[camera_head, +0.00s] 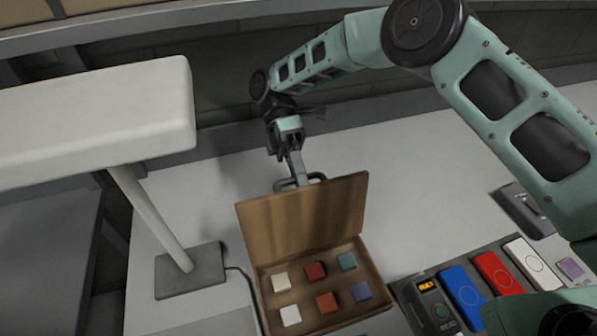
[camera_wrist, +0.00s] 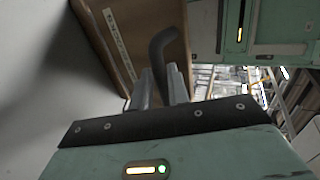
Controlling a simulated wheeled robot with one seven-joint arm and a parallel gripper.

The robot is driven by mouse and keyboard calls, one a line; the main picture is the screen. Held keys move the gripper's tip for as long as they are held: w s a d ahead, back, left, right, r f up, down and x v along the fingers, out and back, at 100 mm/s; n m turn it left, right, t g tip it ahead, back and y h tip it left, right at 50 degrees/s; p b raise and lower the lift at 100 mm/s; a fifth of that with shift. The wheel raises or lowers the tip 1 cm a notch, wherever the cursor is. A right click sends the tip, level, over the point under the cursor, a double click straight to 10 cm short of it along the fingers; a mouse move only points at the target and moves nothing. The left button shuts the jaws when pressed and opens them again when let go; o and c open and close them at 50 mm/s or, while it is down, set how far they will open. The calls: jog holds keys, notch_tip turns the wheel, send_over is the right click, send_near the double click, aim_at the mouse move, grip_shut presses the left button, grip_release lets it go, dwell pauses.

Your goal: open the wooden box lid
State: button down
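The wooden box (camera_head: 381,292) stands on the white table with its lid (camera_head: 305,218) raised, roughly upright at the box's back edge. Several coloured blocks, white, red, teal, orange and blue, lie inside. My gripper (camera_head: 296,168) is behind the lid, at its top edge. A dark bent handle (camera_wrist: 162,45) on the lid's outer side passes between the fingers of my gripper (camera_wrist: 161,88) in the wrist view. The fingers look closed around it. The handle is partly hidden by the lid in the head view.
A white lamp-like arm (camera_head: 95,112) on a post with a grey base (camera_head: 190,271) stands left of the box. A panel with a blue block (camera_head: 463,296), a red one (camera_head: 496,274) and a white one (camera_head: 532,263) lies at right. The table behind the lid is clear.

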jog(key=shift+w+f, duration=0.6)
jog(key=shift+w, duration=0.1)
jog(key=c, duration=1.5)
grip_release()
jog(key=shift+o, duration=0.2)
jog(key=shift+w+a+f, duration=0.15)
jog(key=shift+w, duration=0.1)
jog(key=shift+s, duration=0.1)
jog(key=shift+s+r, duration=0.1)
jog(key=shift+r, duration=0.2)
